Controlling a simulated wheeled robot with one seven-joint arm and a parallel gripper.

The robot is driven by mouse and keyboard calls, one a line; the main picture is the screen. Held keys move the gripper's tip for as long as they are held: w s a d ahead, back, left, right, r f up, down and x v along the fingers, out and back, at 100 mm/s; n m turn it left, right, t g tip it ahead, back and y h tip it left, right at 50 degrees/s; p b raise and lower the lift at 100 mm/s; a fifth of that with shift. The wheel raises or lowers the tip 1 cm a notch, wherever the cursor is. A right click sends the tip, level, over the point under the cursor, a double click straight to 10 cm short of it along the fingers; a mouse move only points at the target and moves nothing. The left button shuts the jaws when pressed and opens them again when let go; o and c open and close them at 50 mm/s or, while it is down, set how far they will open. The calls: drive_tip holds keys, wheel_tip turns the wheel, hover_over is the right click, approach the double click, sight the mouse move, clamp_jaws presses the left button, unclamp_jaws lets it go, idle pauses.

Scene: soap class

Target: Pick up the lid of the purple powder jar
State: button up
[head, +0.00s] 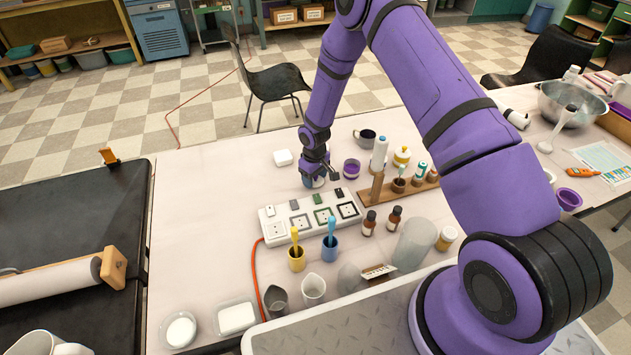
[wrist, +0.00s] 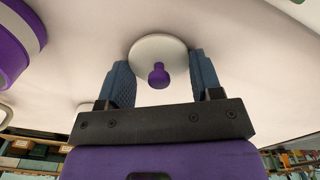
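The lid (wrist: 145,50) is a white disc with a purple knob (wrist: 158,76), lying on the table in the wrist view. My gripper (wrist: 161,66) is open, with one blue finger on each side of the lid and knob. The fingers look apart from the knob; whether they touch the disc's rim is unclear. In the head view my gripper (head: 318,178) is low over the table and mostly hides the lid. The purple jar (head: 351,169) stands open just right of my gripper. A purple and white container, likely this jar, shows at the wrist view's left edge (wrist: 15,55).
A white power strip (head: 285,230) lies in front of my gripper. A dark mug (head: 366,138) and a wooden rack (head: 376,188) with bottles are to the right. A small white block (head: 283,157) is to the left.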

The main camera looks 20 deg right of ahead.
drive_tip(key=shift+c, duration=0.8)
